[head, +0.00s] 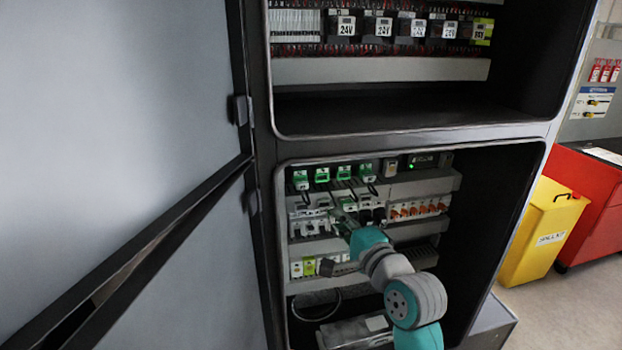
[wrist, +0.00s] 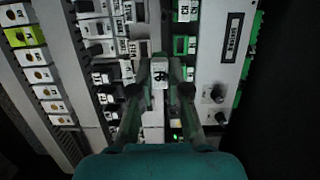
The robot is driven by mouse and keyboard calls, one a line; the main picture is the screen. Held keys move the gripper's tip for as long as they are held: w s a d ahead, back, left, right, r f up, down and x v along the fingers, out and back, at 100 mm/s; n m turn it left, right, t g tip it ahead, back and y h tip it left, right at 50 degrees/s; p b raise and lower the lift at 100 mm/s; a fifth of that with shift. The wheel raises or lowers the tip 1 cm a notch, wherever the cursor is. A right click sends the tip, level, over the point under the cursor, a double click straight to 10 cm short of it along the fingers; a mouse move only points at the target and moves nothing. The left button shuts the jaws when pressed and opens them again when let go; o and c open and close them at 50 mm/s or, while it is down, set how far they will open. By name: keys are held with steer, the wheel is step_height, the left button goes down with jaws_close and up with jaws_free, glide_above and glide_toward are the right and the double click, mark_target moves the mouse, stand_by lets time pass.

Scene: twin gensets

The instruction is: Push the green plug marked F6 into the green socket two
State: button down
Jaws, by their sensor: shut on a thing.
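My gripper (wrist: 161,82) is shut on a pale plug with a dark marking that looks like F6, the plug F6 (wrist: 159,74). The plug sits between the two fingertips; its far end is hidden. In the head view my gripper (head: 344,217) is inside the lower cabinet bay, below the row of green sockets, and the plug is too small to make out. Several green sockets (head: 322,175) line the top of that bay. In the wrist view green-framed openings (wrist: 180,45) lie just right of the plug, apart from it as far as I can tell. The socket numbers are not readable.
Orange-marked breakers (head: 418,210) sit right of my gripper. Grey terminal blocks (wrist: 92,48) and white modules (wrist: 47,92) stand left in the wrist view. A grey panel with knobs (wrist: 222,60) is at right. The open cabinet door (head: 120,130) fills the left of the head view.

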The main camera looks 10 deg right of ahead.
steer(key=shift+r, duration=1.75)
steer(key=shift+d+x, duration=0.25)
steer(key=shift+x, duration=0.8)
steer(key=shift+d+x, duration=0.2)
steer(key=shift+x, duration=0.85)
steer(key=shift+d+x, duration=0.25)
steer(key=shift+x, duration=0.75)
steer(key=shift+d+x, duration=0.2)
steer(key=shift+x, duration=0.6)
steer(key=shift+d+x, duration=0.15)
steer(key=shift+x, duration=0.65)
steer(key=c, duration=1.1)
jaws_free()
steer(key=shift+w, duration=0.1)
steer(key=shift+o, duration=0.2)
